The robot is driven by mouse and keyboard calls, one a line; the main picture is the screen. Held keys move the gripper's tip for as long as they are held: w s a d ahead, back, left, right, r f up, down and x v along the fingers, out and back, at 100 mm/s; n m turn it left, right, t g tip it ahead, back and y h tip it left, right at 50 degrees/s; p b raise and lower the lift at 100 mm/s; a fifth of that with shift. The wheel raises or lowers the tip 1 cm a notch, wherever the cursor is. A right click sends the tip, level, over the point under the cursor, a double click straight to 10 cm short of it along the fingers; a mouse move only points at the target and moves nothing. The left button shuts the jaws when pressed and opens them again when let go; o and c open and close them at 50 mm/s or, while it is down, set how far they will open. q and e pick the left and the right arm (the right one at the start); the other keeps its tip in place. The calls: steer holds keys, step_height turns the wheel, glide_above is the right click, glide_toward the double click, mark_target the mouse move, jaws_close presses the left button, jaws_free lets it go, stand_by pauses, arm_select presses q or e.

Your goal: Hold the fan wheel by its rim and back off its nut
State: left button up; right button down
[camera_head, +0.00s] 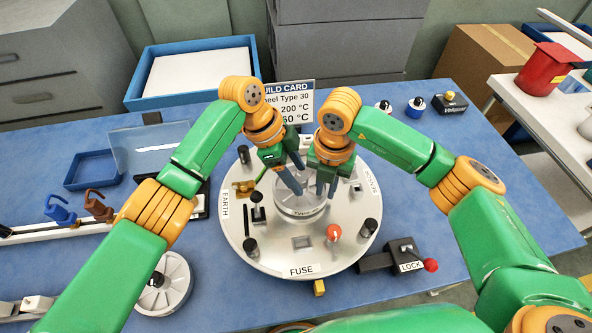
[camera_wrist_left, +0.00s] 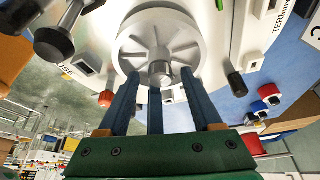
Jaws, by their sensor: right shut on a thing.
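The fan wheel (camera_head: 291,208) is a pale grey disc at the centre of the round plate (camera_head: 265,245). In the left wrist view the wheel (camera_wrist_left: 133,50) shows raised spokes and a round central nut (camera_wrist_left: 160,73). My left gripper (camera_head: 296,184) is over the wheel's upper part. Its dark blue fingers are apart and point at the hub, with the nut ahead of their tips; I cannot tell whether they touch it. My right gripper (camera_head: 322,190) is shut at the wheel's right rim. The grippers partly hide the wheel in the head view, and the exact grip is hard to see.
Dark posts, a red-topped knob (camera_head: 334,232) and a brass fitting (camera_head: 243,188) stand around the plate. A black lock block (camera_head: 403,252) is at its right. Another grey wheel (camera_head: 165,285) lies at the lower left. A build card (camera_head: 298,100) stands behind.

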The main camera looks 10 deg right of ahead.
arm_select(q)
jaws_close()
steer(key=n+t, duration=0.1)
steer(key=n, duration=0.3)
steer(key=shift+s+n+t, duration=0.2)
steer(key=shift+n+t, duration=0.1)
steer(key=shift+t, duration=0.1)
steer(key=shift+n+t, duration=0.6)
steer(key=shift+n, duration=1)
steer(key=shift+o, duration=0.5)
jaws_free()
steer(key=shift+s+r, duration=0.1)
